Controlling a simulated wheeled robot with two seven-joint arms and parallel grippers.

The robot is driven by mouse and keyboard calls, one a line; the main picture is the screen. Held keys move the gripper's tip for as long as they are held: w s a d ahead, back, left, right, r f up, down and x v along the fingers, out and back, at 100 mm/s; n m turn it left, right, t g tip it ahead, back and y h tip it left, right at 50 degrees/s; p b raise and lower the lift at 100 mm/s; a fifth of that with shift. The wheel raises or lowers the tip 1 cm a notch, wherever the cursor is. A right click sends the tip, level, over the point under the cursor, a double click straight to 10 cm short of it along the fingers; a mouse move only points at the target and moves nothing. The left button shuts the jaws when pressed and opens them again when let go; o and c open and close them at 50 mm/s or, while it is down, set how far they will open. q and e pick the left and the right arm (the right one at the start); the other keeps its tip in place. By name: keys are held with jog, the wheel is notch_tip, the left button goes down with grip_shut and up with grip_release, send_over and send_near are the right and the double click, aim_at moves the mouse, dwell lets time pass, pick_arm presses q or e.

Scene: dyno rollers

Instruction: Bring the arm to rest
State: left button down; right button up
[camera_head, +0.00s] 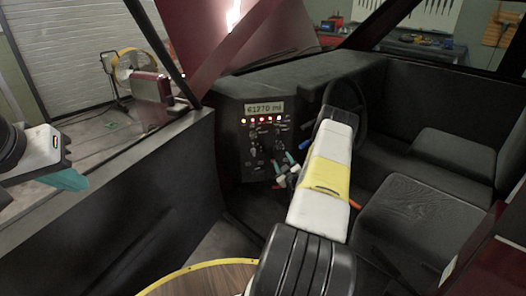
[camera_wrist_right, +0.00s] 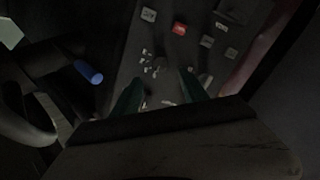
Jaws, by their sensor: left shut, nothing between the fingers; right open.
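My right arm (camera_head: 322,172) reaches into the vehicle cabin toward the dark control panel (camera_head: 240,140). My right gripper (camera_head: 283,168) is open and empty close to the lower part of that panel. In the right wrist view, the two dark green fingers of the right gripper (camera_wrist_right: 160,90) stand apart in front of the panel; contact cannot be told. My left gripper (camera_head: 66,180) is at the left edge of the head view, outside the cabin. Its teal fingers are shut with nothing seen in them.
The steering wheel (camera_head: 358,108) is just behind my right arm. Black seats (camera_head: 420,215) are to its right. The door wall (camera_head: 140,205) stands between my two grippers. A red button (camera_wrist_right: 179,28) and a blue-ended cylinder (camera_wrist_right: 89,72) show in the wrist view.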

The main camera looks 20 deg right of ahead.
dwell(0.3)
jog(key=w+a+r+g+y, duration=0.15)
jog(key=w+r, duration=0.25)
jog(key=r, duration=0.5)
jog(key=s+a+r+m+g, duration=0.1)
jog(key=s+a+r+g, duration=0.1)
jog(key=a+r, duration=0.6)
jog(key=s+a+r+g, duration=0.2)
jog(key=a+r, duration=0.3)
jog(key=r, duration=0.8)
jog(key=s+a+r+m+g+y, duration=0.1)
jog(key=s+a+r, duration=0.2)
jog(key=s+a, duration=0.35)
jog(key=s+a+r+m+g+y, duration=0.1)
jog(key=s+a+r, duration=0.25)
jog(key=s, duration=0.65)
jog(key=s+a+r+m+g+y, duration=0.1)
jog(key=s+a+r+g, duration=0.2)
jog(key=s, duration=0.5)
jog(key=s+a+y, duration=0.1)
jog(key=s+a, duration=0.4)
jog(key=s, duration=0.8)
jog(key=shift+f+g, duration=0.35)
jog(key=shift+f, duration=0.05)
